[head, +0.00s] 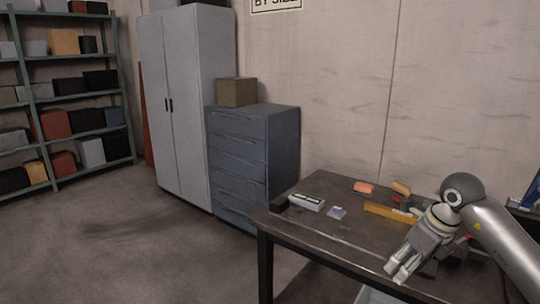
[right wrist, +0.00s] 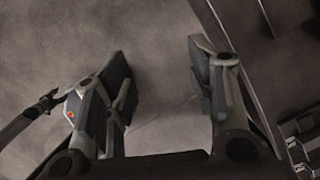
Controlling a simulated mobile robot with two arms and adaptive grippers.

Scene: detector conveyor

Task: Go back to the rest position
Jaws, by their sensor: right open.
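My right gripper (head: 397,270) is at the lower right of the head view, over the front part of the dark table (head: 345,231), pointing down and to the left. It also shows in the right wrist view (right wrist: 165,90), where its two fingers stand wide apart with nothing between them. Behind the fingers in that view is bare grey floor. My left gripper is not seen in either view.
On the table lie a yellow box (head: 390,212), an orange item (head: 363,188), a grey-white box (head: 307,202) and a small bluish item (head: 337,212). A blue drawer cabinet (head: 235,165), a grey locker (head: 175,105) and shelves (head: 65,85) stand behind. The left floor is clear.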

